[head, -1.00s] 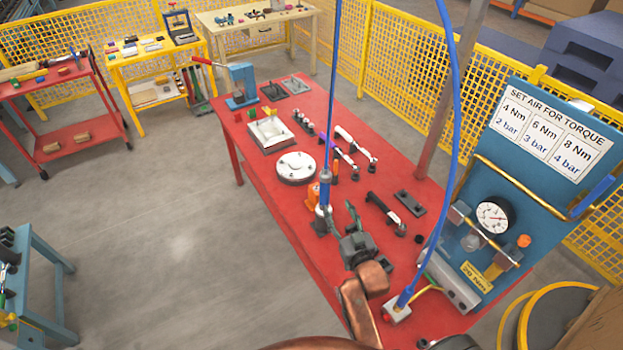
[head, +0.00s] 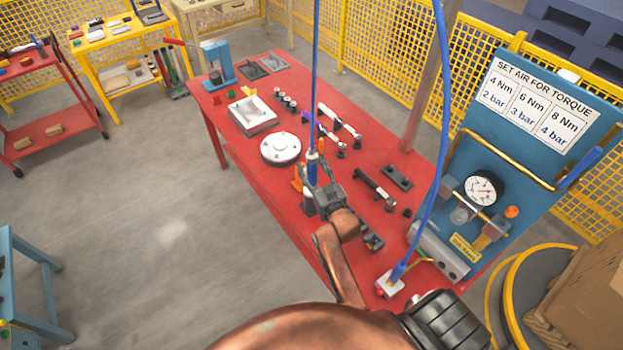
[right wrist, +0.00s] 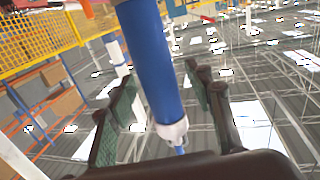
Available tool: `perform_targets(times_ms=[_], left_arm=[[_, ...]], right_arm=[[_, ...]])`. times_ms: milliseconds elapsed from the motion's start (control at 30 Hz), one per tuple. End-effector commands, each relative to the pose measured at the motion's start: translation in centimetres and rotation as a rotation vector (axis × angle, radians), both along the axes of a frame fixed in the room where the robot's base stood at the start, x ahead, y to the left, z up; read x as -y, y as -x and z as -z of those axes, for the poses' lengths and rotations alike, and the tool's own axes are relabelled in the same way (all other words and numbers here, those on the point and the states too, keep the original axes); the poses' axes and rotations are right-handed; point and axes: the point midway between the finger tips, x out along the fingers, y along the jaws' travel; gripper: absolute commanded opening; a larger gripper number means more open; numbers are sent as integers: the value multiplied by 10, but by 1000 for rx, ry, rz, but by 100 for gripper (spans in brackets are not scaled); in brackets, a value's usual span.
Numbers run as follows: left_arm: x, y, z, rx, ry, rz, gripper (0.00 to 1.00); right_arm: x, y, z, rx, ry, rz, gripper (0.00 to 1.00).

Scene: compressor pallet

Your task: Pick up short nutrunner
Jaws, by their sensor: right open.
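The short nutrunner (head: 312,172) looks like a slim upright blue tool with a pale collar at its top, where a blue hose rises from it. It stands near the front edge of the red table. My right gripper (head: 317,188) is at the nutrunner, partly covering its lower part. In the right wrist view the blue body of the nutrunner (right wrist: 150,60) passes between the two open, green-padded fingers (right wrist: 160,110), with gaps on both sides. The nutrunner's lower end is hidden in the head view. My left gripper is not in view.
The red table (head: 240,150) also carries a round white flange (head: 281,149), a white tray (head: 252,115), a black-handled tool (head: 374,187) and a dark plate (head: 397,177). A blue gauge panel (head: 545,180) stands at right. A second blue hose (head: 440,130) hangs right of my gripper.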

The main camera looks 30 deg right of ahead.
Motion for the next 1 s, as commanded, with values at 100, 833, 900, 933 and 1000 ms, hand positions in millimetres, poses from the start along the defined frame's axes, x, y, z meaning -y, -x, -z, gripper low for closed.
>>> perform_targets(times_ms=[100, 833, 900, 933, 1000], left_arm=[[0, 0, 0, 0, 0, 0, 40], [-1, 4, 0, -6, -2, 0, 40], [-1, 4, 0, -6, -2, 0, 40], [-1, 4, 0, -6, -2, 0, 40], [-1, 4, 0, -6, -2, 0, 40]], right_arm=[[0, 0, 0, 0, 0, 0, 47], [-1, 0, 1, -1, 0, -1, 0], [-1, 0, 1, -1, 0, -1, 0], [-1, 0, 1, -1, 0, -1, 0], [-1, 0, 1, -1, 0, -1, 0]])
